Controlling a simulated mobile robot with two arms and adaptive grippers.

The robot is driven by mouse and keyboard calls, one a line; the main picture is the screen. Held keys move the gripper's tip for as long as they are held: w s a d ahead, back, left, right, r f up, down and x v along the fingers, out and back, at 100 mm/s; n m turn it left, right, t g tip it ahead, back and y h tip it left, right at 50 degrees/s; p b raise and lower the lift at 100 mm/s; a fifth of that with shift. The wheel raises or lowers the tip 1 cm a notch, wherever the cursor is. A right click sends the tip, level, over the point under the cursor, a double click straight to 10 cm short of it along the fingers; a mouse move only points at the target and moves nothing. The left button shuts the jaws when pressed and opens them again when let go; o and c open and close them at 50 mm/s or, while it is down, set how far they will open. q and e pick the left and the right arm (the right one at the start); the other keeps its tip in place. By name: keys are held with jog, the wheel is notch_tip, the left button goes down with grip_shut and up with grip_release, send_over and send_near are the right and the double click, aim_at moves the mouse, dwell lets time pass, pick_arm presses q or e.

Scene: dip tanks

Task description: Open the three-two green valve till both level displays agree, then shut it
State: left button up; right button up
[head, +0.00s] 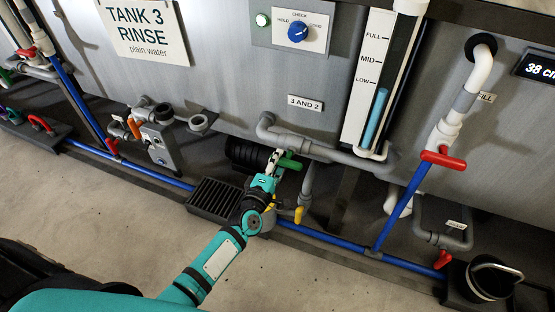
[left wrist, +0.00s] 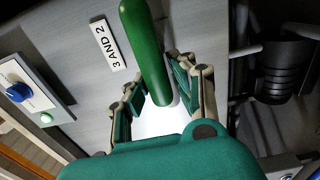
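The green valve handle (head: 289,163) sits on grey pipework below the "3 AND 2" label (head: 305,103). My left gripper (head: 277,161) is at this handle. In the left wrist view the handle (left wrist: 148,50) runs between the fingers of my left gripper (left wrist: 160,88), which stand apart on either side with small gaps. I cannot tell whether either finger touches it. A sight tube (head: 375,118) beside a FULL, MID, LOW scale shows a blue column near and below LOW. A digital display (head: 540,68) at the right edge reads about 38 cm, partly cut off. My right gripper is not in view.
A blue knob (head: 298,32) and a green lamp (head: 262,20) are on the panel above. A red handle (head: 443,159), a yellow handle (head: 299,214) and an orange handle (head: 134,127) are on nearby pipes. A black floor grate (head: 214,201) lies left of my gripper. The floor in front is clear.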

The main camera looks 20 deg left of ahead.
pick_arm(q)
jog(key=o, duration=0.3)
jog(key=s, duration=1.2)
jog(key=shift+a, duration=0.2)
